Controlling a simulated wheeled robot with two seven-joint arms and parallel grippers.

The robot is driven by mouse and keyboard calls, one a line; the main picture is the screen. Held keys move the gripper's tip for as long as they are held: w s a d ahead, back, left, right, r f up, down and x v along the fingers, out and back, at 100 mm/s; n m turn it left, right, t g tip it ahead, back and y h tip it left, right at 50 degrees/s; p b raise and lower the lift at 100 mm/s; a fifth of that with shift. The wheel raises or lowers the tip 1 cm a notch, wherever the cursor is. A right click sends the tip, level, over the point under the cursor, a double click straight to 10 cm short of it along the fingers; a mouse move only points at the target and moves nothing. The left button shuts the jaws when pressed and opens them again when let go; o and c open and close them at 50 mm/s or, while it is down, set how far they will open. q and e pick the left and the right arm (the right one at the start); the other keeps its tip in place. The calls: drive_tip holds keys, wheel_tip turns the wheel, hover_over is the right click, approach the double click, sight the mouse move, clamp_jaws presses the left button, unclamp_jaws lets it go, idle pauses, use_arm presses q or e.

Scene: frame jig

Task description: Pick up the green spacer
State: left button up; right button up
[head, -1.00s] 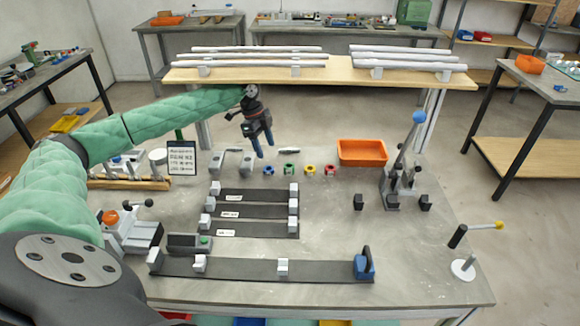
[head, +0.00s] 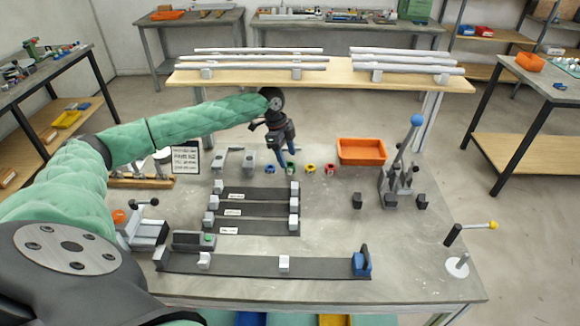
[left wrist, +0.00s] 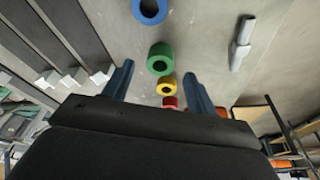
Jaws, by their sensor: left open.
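The green spacer (head: 291,169) is a small ring on the grey table, in a row between the blue spacer (head: 269,171) and the yellow spacer (head: 310,169). My left gripper (head: 286,160) is open and points down just over the green spacer, partly covering it in the head view. In the left wrist view the green spacer (left wrist: 160,49) shows between the lines of the two blue fingers (left wrist: 158,72), slightly past their tips. Nothing is between the fingers that I can see held. My right gripper is not in view.
A red spacer (head: 330,170) lies at the row's right end. An orange bin (head: 361,150) stands behind it. A lever fixture (head: 399,180) stands at the right.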

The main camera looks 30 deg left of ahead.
sight(289, 162)
use_arm(q)
drive_tip(key=shift+p+x, duration=0.35)
drive_tip(key=shift+x, duration=1.2)
drive_tip(key=c, duration=1.1)
drive_tip(key=shift+o, duration=0.2)
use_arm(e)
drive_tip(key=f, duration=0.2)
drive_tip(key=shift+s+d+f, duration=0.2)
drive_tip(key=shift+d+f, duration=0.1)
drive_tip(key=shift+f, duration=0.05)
use_arm(q)
drive_tip(key=shift+r, duration=0.2)
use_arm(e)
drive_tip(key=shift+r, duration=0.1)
